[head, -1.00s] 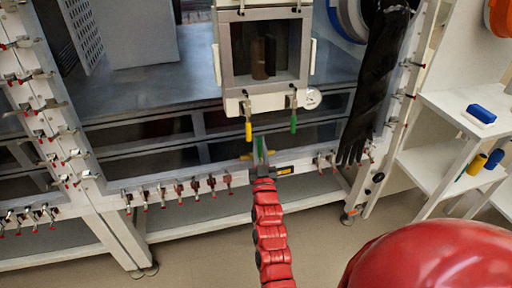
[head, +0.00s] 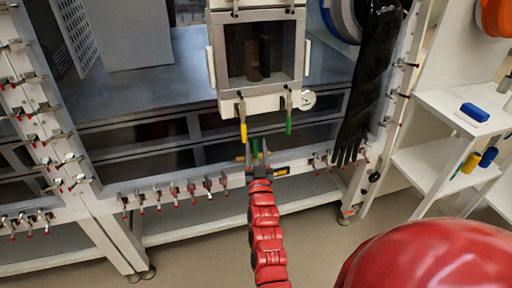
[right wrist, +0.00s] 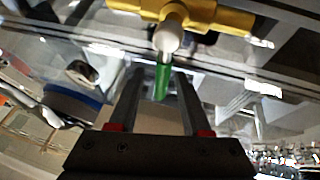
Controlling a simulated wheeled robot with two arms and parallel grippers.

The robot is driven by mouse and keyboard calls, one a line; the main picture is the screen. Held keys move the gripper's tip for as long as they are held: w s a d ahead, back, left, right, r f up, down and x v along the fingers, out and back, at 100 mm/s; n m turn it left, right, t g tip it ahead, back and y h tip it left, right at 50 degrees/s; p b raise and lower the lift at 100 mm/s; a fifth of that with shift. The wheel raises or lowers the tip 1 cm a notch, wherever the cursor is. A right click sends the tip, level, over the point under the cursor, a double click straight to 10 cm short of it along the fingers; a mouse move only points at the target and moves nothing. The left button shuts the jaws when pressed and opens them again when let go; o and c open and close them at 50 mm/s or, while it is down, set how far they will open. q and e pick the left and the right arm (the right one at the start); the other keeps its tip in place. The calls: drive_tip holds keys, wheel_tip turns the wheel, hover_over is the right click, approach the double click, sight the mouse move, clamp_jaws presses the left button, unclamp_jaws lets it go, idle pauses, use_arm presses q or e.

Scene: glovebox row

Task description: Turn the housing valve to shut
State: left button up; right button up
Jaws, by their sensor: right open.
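The valve with a brass-yellow body (right wrist: 200,15) and a green handle (right wrist: 162,80) shows in the right wrist view. The handle hangs from a pale stem and lies between the two fingers of my right gripper (right wrist: 159,75). The gripper is open, with gaps visible on both sides of the handle. In the head view my right gripper (head: 258,148) is at the front rail of the glovebox, below the pass box, and the green handle (head: 255,150) shows between its fingers. Most of the valve body is hidden there. My left gripper is not in view.
The pass box (head: 262,101) above carries a yellow lever (head: 243,133), another green lever (head: 289,126) and a round gauge (head: 307,99). A black glove (head: 362,90) hangs at right. Several clamps line the rail. A white shelf (head: 430,168) stands further right.

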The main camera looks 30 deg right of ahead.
drive_tip(key=shift+s+a, duration=0.1)
drive_tip(key=v, duration=1.7)
drive_tip(key=shift+f, duration=0.1)
